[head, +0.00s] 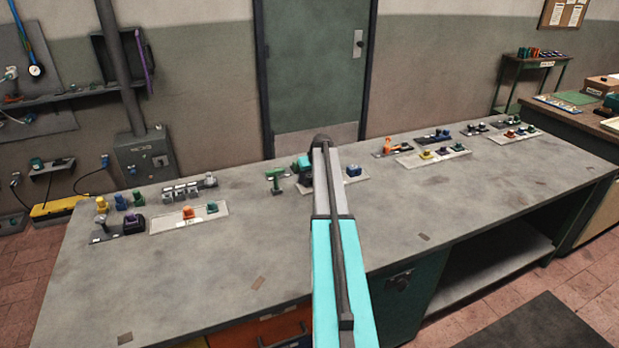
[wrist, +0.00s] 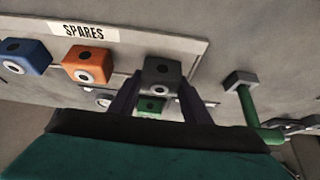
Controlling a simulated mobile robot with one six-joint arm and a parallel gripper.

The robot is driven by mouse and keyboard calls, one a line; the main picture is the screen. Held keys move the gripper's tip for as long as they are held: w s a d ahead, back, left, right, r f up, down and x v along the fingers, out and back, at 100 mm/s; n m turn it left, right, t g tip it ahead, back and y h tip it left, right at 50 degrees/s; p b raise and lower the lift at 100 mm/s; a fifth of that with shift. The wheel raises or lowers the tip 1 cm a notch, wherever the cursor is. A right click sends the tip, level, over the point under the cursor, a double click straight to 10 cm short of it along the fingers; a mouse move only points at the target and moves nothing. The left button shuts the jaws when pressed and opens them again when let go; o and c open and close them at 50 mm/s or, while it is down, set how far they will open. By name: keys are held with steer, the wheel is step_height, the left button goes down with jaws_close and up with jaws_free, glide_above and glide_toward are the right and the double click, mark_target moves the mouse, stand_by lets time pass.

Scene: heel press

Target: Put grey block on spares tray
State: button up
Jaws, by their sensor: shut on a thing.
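The grey block (wrist: 161,70) shows in the wrist view with a dark round mark on its top. My gripper (wrist: 160,84) is shut on it, one dark finger on each side. The block is over the right part of the light spares tray (wrist: 140,42), which carries a "SPARES" label. I cannot tell whether the block touches the tray. An orange block (wrist: 86,64) and a blue block (wrist: 26,56) sit on the tray to the left. In the head view my arm hides the held block and much of the spot.
A green block (wrist: 151,105) shows between my fingers, below the grey one. A green upright part (wrist: 247,100) stands right of the gripper. In the head view, other trays of small parts (head: 190,219) (head: 433,157) stand left and right. The front bench top (head: 200,275) is mostly clear.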

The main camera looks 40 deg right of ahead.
steer(key=shift+f, duration=0.1)
steer(key=o, duration=1.2)
steer(key=b+v, duration=0.2)
steer(key=v, duration=1)
steer(key=shift+r+b, duration=0.2)
steer(key=shift+b, duration=0.2)
steer(key=shift+r, duration=0.1)
